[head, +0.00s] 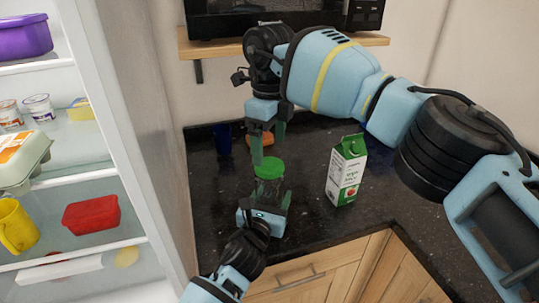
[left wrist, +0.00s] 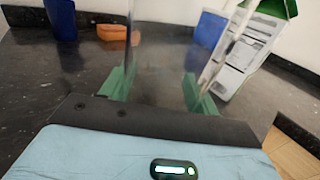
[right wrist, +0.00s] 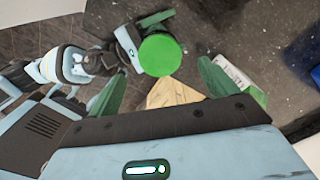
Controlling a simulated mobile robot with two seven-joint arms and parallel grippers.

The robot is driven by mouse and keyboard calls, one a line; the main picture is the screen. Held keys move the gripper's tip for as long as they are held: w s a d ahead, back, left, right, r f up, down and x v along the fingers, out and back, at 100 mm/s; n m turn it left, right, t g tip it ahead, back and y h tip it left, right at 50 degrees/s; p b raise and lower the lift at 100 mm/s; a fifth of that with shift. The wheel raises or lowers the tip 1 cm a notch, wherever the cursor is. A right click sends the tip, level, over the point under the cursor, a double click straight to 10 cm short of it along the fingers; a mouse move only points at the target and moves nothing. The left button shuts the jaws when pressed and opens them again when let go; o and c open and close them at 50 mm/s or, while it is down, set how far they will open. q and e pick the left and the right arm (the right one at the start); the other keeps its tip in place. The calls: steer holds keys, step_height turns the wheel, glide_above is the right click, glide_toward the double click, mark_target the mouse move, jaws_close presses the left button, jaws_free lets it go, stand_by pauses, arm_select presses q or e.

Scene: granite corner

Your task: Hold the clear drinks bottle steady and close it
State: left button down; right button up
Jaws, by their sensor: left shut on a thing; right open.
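The clear drinks bottle (head: 268,187) stands upright on the dark counter with its green lid (head: 269,168) on top. I cannot tell how tight the lid is. My left gripper (head: 267,198) is shut around the bottle's body from the front. In the left wrist view the see-through bottle (left wrist: 158,62) fills the space between the green fingers. My right gripper (head: 268,143) is open and empty, pointing down above the lid and apart from it. In the right wrist view the lid (right wrist: 160,55) shows beyond and between the open fingertips.
A green-and-white carton (head: 346,172) stands right of the bottle. A microwave (head: 275,18) sits on the wooden shelf (head: 205,48) above. An open fridge (head: 125,130) is at left. The counter's right part is clear.

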step_height(320, 180, up, 7)
stand_by(0.3)
steer(key=shift+r, duration=0.1)
arm_select(q)
steer(key=shift+c, duration=1.4)
jaws_free()
steer(key=v, duration=0.6)
steer(key=shift+s+p, duration=0.25)
steer(key=shift+p, duration=0.1)
steer(key=shift+s+a, duration=0.25)
steer(key=shift+s, duration=0.4)
arm_select(e)
steer(key=shift+s+r, duration=0.2)
steer(key=shift+r, duration=0.45)
steer(key=shift+s+r, duration=0.15)
steer(key=shift+r, duration=0.5)
arm_select(q)
steer(key=shift+s+f, duration=0.1)
arm_select(e)
steer(key=shift+f, duration=0.1)
